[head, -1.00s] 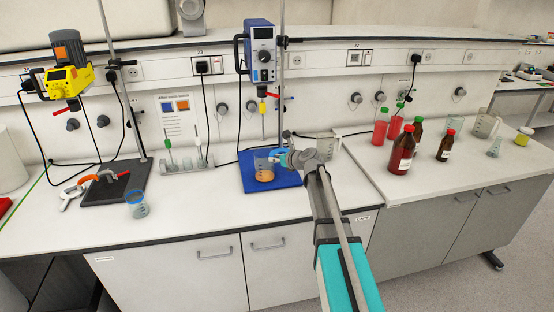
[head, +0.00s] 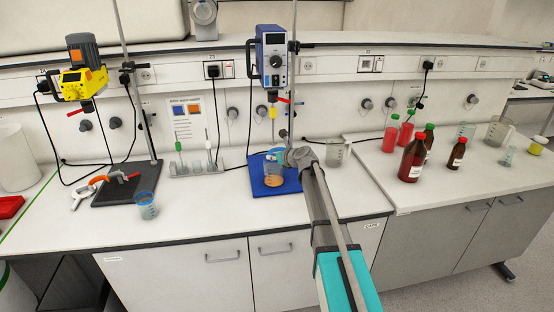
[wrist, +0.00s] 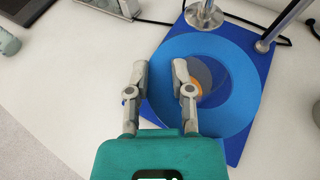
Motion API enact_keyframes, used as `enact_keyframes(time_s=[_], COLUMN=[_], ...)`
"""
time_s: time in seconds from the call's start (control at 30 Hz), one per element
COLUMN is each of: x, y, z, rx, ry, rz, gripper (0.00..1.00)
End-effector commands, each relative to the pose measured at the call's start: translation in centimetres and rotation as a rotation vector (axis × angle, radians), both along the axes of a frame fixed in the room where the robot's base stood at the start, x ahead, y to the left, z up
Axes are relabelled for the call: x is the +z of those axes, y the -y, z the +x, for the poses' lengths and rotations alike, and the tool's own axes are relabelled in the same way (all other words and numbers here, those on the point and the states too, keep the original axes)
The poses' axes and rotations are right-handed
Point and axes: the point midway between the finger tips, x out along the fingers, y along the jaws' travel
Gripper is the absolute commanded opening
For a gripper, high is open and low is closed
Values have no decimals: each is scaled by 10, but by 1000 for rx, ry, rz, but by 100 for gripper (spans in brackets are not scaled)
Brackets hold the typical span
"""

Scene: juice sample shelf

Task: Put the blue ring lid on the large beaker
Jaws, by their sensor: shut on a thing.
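The blue ring lid (wrist: 245,95) looks wide and flat in the wrist view, and my gripper (wrist: 161,80) is shut on its left side. One finger is at the outer edge and the other reaches over the band towards the hole. Through the hole I see a clear beaker with orange contents (wrist: 203,88). In the head view this beaker (head: 271,180) stands on a dark blue stand base, with my gripper (head: 289,156) at its upper right. My gripper partly hides the lid there. I cannot tell whether the lid touches the beaker's rim.
A stand rod (wrist: 283,24) rises close behind the lid, below a blue-grey stirrer motor (head: 272,55). A glass jug (head: 338,153) is to the right, then brown bottles (head: 411,160). The front bench between is clear.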

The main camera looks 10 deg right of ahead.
Motion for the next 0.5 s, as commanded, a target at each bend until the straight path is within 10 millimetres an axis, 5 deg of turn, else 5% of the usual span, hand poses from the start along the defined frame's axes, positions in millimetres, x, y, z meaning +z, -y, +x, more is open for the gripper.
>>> enact_keyframes(time_s=[0.5], x=[0], y=[-19], z=[32], rx=[-1], ry=[1], rz=[-1], gripper=[0])
